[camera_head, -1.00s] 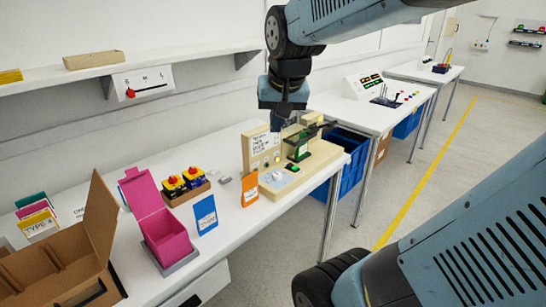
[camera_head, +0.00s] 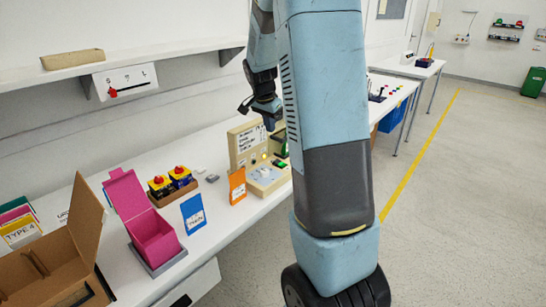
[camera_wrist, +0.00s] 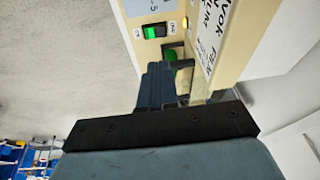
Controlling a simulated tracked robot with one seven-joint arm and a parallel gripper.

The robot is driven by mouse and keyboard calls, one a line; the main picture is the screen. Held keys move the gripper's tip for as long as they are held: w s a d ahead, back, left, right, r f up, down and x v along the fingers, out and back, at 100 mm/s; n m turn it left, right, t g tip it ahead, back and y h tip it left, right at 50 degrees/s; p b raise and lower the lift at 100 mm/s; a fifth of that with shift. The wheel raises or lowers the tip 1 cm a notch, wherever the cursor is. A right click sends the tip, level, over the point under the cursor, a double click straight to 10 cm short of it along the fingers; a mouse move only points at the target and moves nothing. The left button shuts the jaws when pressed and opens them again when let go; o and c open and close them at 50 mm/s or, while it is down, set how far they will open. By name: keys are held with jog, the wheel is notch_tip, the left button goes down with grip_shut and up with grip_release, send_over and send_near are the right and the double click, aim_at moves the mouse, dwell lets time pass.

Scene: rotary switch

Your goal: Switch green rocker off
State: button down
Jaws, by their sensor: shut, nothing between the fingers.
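The green rocker (camera_wrist: 153,31) sits in a dark housing on a beige panel in the wrist view, beside a small printed label. A second green part (camera_wrist: 170,54) lies just below it, next to the fingertips. My gripper (camera_wrist: 160,75) is shut and empty, with its fingertips below the rocker in the picture; whether they touch the panel I cannot tell. In the head view my gripper (camera_head: 268,122) is above the beige device (camera_head: 243,148), near its upright labelled panel.
A glowing amber lamp (camera_wrist: 185,22) is on the panel near the rocker. An orange card (camera_head: 237,186), a blue card (camera_head: 193,213), a magenta box (camera_head: 150,225) and red-topped buttons (camera_head: 170,183) stand to the left. A wall shelf (camera_head: 120,67) runs behind.

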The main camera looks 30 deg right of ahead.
aim_at(276, 161)
jog(key=shift+w+d+f+m, duration=0.3)
jog(key=shift+w+d+f, duration=0.3)
jog(key=shift+f, duration=0.2)
jog(key=x, duration=1.3)
jog(key=shift+s+a+f, duration=0.15)
jog(key=shift+s+a, duration=0.1)
jog(key=shift+a, duration=0.15)
jog(key=shift+f, duration=0.4)
jog(key=shift+w+f, duration=0.1)
jog(key=shift+w+a+f, duration=0.1)
jog(key=shift+a+f, duration=0.05)
jog(key=shift+f, duration=0.1)
jog(key=shift+s+r, duration=0.15)
jog(key=shift+s, duration=0.05)
